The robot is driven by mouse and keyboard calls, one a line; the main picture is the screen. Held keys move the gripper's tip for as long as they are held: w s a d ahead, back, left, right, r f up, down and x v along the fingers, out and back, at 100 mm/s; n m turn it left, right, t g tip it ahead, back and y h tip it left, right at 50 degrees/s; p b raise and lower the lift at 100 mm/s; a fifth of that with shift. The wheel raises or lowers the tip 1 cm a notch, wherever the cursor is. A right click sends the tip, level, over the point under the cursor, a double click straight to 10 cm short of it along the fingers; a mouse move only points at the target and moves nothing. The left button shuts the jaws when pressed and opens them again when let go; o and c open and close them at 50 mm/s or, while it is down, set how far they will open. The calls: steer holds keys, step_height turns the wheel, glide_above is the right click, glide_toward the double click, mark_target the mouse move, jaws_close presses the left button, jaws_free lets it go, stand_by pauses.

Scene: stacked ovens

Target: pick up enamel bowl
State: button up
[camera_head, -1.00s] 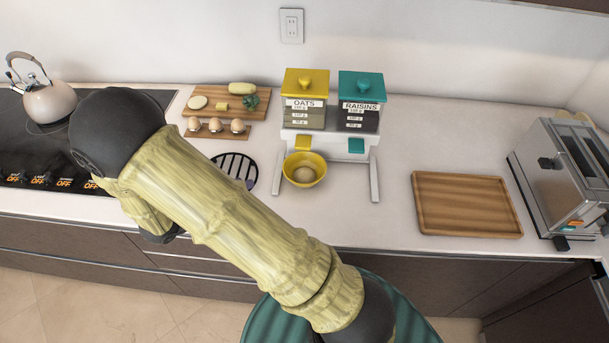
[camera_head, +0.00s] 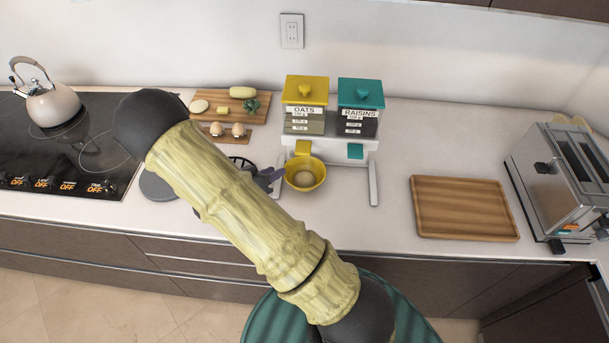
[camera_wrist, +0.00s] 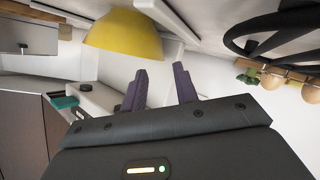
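The yellow enamel bowl (camera_head: 305,186) stands on the counter below the yellow spout of the oats dispenser (camera_head: 304,122), with a pale heap inside. Its yellow outer wall also shows at the top of the wrist view (camera_wrist: 125,38). My gripper (camera_head: 274,176) is just left of the bowl in the head view, partly hidden behind my arm. In the wrist view, its two purple fingers (camera_wrist: 160,85) are apart with nothing between them. The bowl lies beyond the fingertips, and I cannot tell whether they touch it.
The raisins dispenser (camera_head: 359,122) shares a white stand (camera_head: 373,185) with the oats one, its legs close to the bowl. A black round rack (camera_wrist: 275,35) is near my gripper. Eggs (camera_head: 238,130) and a cutting board (camera_head: 262,110) are behind. A wooden tray (camera_head: 463,208) lies right.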

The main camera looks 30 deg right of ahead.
mark_target(286, 167)
steer(key=shift+d+f, duration=0.1)
steer(key=shift+d, duration=0.15)
steer(key=shift+w, duration=0.1)
steer(key=p+x, duration=0.1)
steer(key=x, duration=0.4)
steer(key=shift+d+f+p, duration=0.1)
steer(key=shift+p, duration=0.25)
jaws_close()
